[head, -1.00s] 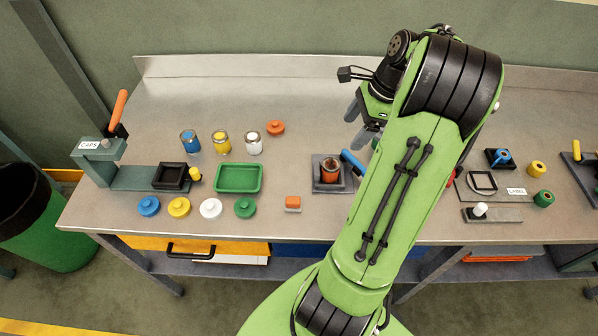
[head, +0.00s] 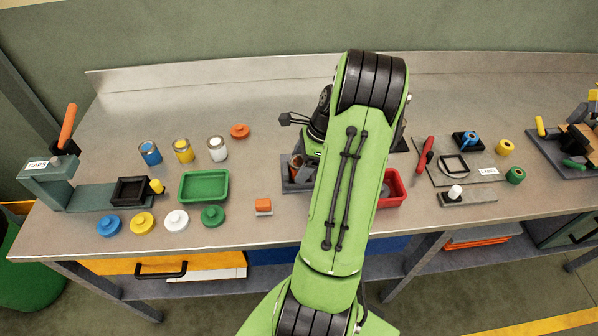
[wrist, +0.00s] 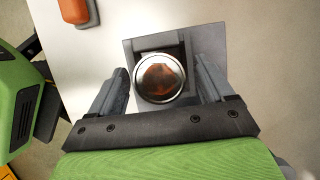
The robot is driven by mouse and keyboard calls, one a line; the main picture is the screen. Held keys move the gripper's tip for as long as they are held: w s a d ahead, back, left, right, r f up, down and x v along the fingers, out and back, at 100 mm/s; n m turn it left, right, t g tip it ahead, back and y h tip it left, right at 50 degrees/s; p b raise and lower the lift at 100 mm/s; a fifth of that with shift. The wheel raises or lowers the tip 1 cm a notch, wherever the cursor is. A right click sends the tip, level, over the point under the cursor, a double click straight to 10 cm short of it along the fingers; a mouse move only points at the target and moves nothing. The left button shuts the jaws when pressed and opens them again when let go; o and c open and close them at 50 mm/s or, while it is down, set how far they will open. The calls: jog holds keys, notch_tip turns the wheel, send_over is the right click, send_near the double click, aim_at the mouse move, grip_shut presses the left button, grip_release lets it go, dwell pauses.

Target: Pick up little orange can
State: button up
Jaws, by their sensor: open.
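The little orange can (wrist: 160,79) shows from above in the wrist view, with a round silver rim and an orange-brown inside. It stands in a square dark grey holder (wrist: 212,42). My gripper (wrist: 162,70) is open over the holder, with one finger on each side of the can. Gaps show between the fingers and the rim; I cannot tell how far down the fingers reach. In the head view my arm hides most of the can and my fingers, and the holder (head: 288,186) shows only in part.
An orange block (head: 263,207) lies left of the holder. Blue, yellow and white cans, a green tray (head: 204,200) and several coloured caps stand further left. A red tray (head: 396,201) and a red-handled tool (head: 424,156) are right of my arm.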

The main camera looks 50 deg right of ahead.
jog(key=shift+w+a+f, duration=0.15)
jog(key=shift+w+f, duration=0.1)
jog(key=shift+f, duration=0.3)
jog(key=shift+r, duration=0.1)
jog(key=c, duration=1.1)
jog(key=shift+c, duration=0.2)
jog(key=shift+r, duration=0.1)
